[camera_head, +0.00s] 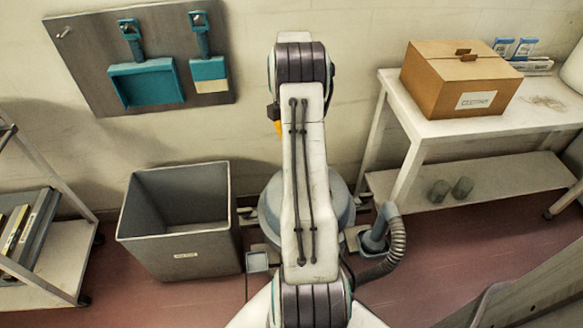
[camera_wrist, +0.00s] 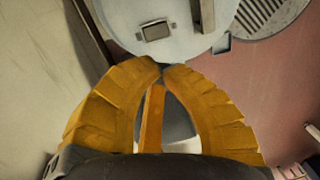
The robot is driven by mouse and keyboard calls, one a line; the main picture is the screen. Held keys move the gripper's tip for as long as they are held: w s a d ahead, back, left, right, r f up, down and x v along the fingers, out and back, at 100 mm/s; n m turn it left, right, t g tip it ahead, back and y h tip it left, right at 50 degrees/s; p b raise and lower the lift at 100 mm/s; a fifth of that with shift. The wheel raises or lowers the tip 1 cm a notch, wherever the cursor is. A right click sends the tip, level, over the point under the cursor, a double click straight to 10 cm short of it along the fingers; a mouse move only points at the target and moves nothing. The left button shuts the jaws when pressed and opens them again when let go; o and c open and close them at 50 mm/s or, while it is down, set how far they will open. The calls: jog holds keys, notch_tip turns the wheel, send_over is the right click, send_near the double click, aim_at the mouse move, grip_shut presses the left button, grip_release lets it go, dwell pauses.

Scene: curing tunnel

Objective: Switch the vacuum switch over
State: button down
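The vacuum (camera_head: 342,203) is a round grey drum on the floor by the wall, mostly hidden behind my arm in the head view. In the wrist view its pale rounded top (camera_wrist: 120,15) fills the upper middle. The vacuum switch (camera_wrist: 155,31) is a small dark-grey rocker in a light frame on that top; which way it is set cannot be told. My gripper (camera_wrist: 163,69) has yellow fingers with their tips together and nothing visible between them. The tips appear just below the switch in the picture, apart from it. In the head view only a bit of yellow shows beside my arm.
A ribbed hose (camera_head: 394,248) stands at the vacuum's right. A grey bin (camera_head: 185,250) is to its left, a white shelf rack (camera_head: 55,255) farther left. A white table (camera_head: 425,122) bearing a cardboard box (camera_head: 450,85) is at right. A tool board (camera_head: 95,75) hangs on the wall.

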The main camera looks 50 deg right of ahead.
jog(key=f+b, duration=0.1)
jog(key=f, duration=0.3)
jog(key=s+f+b, duration=0.1)
jog(key=f, duration=0.4)
jog(key=a+f+b, duration=0.1)
jog(key=f, duration=0.3)
jog(key=shift+s+f+b, duration=0.2)
jog(key=shift+f+b, duration=0.15)
jog(key=shift+b, duration=0.05)
jog(key=shift+f, duration=0.1)
